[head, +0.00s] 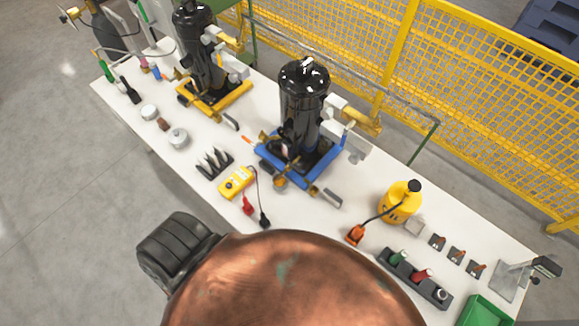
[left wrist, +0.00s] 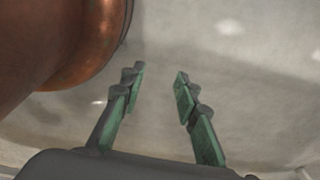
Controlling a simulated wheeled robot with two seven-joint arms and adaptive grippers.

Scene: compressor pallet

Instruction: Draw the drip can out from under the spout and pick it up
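A black compressor (head: 301,110) stands upright on a blue pallet frame (head: 318,178) in the middle of the bench. A small round brass-and-grey item (head: 280,183) sits at the near edge of this frame, beneath brass fittings. It may be the drip can under the spout, but it is too small to tell. My left gripper (left wrist: 155,88) is open and empty in the left wrist view, its green-padded fingers apart over plain grey floor. Neither gripper's fingers show in the head view, and my right gripper is not in view.
A second black compressor (head: 200,55) stands on a yellow frame at the back left. A yellow mesh fence (head: 460,90) runs behind.

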